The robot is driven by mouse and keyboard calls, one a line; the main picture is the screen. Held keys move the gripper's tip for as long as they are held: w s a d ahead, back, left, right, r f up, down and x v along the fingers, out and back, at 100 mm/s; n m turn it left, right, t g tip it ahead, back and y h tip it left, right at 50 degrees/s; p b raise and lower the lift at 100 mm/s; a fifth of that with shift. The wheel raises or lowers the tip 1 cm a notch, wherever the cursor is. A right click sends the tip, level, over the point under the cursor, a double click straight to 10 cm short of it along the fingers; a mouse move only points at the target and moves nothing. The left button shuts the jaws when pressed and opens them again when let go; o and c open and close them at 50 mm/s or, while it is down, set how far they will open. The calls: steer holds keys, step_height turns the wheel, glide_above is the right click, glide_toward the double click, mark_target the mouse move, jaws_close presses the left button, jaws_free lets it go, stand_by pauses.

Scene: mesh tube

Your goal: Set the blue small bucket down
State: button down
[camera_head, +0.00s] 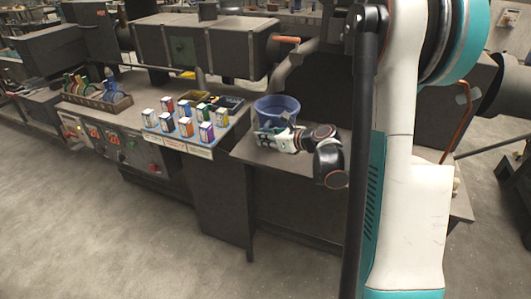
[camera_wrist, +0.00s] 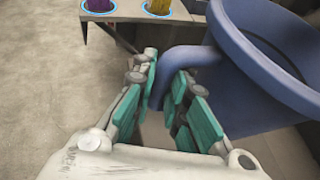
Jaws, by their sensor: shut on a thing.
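The blue small bucket (camera_head: 276,107) is at the right part of the bench in the head view, upright or nearly so. It fills the upper right of the wrist view (camera_wrist: 255,85), with its open rim facing up. My gripper (camera_wrist: 168,92) is shut on the bucket's blue handle, which curves down between the teal finger pads. In the head view my gripper (camera_head: 290,135) is in front of the bucket, low over the bench top. Whether the bucket's base touches the bench cannot be told, since my gripper hides part of it.
Several small coloured boxes (camera_head: 187,127) stand on a printed panel left of the bucket. A rack of coloured-handled tools (camera_head: 97,97) is further left. A dark machine housing (camera_head: 205,45) rises behind. Bare bench top (camera_head: 252,152) shows left of my gripper.

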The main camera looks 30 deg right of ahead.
step_height(320, 180, down, 6)
steer(key=shift+r+b, duration=0.25)
steer(key=shift+b, duration=0.75)
steer(key=shift+r, duration=0.1)
steer(key=c, duration=1.6)
jaws_free()
steer(key=shift+s+r, duration=0.15)
steer(key=shift+s, duration=0.05)
steer(key=p+v, duration=0.4)
steer(key=v, duration=0.7)
steer(key=shift+s, duration=0.3)
